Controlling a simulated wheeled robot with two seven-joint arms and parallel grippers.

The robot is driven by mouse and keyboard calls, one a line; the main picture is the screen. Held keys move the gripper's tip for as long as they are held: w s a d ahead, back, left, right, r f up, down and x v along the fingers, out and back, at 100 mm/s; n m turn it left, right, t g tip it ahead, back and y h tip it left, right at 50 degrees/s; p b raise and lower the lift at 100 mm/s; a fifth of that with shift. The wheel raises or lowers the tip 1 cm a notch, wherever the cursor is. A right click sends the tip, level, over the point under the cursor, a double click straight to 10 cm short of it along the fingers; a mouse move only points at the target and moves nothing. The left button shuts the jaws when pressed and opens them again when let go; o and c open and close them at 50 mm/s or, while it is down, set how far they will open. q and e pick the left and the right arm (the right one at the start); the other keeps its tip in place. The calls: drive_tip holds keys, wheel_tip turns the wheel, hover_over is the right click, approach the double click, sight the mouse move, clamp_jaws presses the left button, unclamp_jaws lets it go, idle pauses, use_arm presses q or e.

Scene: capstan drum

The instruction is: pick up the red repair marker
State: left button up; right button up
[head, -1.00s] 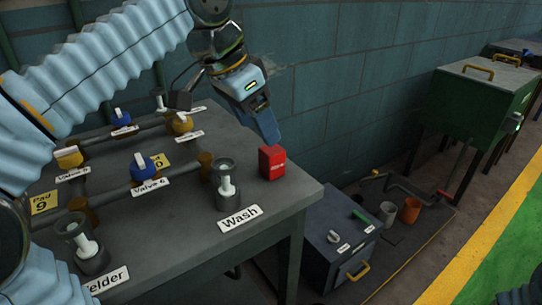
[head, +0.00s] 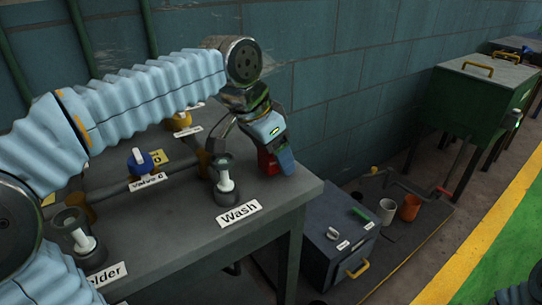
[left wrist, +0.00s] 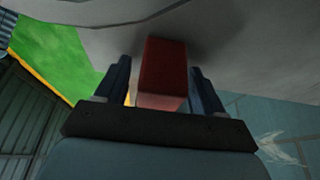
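The red repair marker (head: 267,162), a small red block, stands on the grey workbench (head: 185,245) near its back right corner, partly hidden by my left gripper. My left gripper (head: 280,163) is down at the marker, pointing at the bench top. In the left wrist view the red marker (left wrist: 163,72) lies between the two fingers of my left gripper (left wrist: 159,66). The fingers are apart, with a narrow gap visible on the marker's left side.
The wall (head: 330,80) is close behind. A dark cabinet (head: 335,245) stands low to the right of the bench.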

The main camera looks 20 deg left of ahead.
use_arm(q)
drive_tip(key=c, duration=0.9)
drive_tip(key=shift+c, duration=0.2)
